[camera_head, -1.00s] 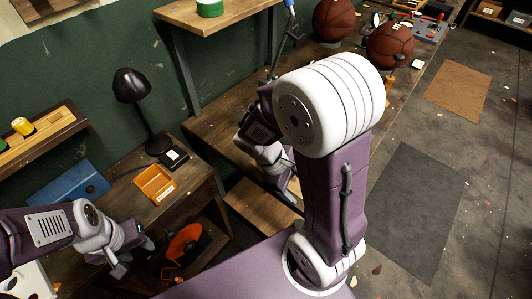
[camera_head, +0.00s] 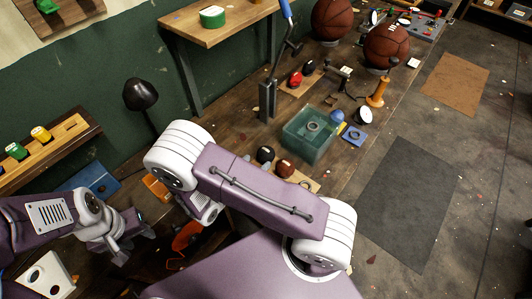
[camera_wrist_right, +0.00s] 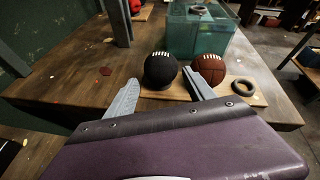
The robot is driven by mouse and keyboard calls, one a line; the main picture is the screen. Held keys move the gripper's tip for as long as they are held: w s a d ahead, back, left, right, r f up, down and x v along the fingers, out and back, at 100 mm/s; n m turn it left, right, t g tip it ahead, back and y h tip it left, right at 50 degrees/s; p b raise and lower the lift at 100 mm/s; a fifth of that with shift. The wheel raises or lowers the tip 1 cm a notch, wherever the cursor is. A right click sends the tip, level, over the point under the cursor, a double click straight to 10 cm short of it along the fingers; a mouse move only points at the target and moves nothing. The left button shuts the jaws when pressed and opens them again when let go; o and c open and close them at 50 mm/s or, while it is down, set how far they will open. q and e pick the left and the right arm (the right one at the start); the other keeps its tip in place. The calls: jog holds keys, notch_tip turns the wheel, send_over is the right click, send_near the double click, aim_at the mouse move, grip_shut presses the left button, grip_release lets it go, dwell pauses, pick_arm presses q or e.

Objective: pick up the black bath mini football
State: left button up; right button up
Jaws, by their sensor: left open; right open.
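The black mini football (camera_head: 265,154), with white lacing, sits on a wooden board beside a brown mini football (camera_head: 284,168). In the right wrist view the black ball (camera_wrist_right: 160,70) shows just beyond and between my right gripper's fingers (camera_wrist_right: 158,83), with the brown ball (camera_wrist_right: 210,69) to its right. The right gripper is open and empty; the right finger's tip lies in front of the gap between the balls. My left gripper (camera_head: 134,247) is open and empty at the lower left, far from the balls.
A teal clear bin (camera_head: 309,138) stands just behind the balls. A dark ring (camera_wrist_right: 243,87) lies right of them on the board. A metal post (camera_head: 267,100) stands behind.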

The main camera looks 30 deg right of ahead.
aim_at(261, 159)
jog(key=shift+w+d+f, duration=0.15)
jog(key=shift+w+d, duration=0.05)
jog(key=shift+d, duration=0.1)
jog(key=p+x, duration=0.1)
jog(key=x, duration=0.4)
jog(key=shift+d, duration=0.2)
jog(key=shift+s+a, duration=0.1)
jog(key=shift+s, duration=0.05)
jog(key=c, duration=1.1)
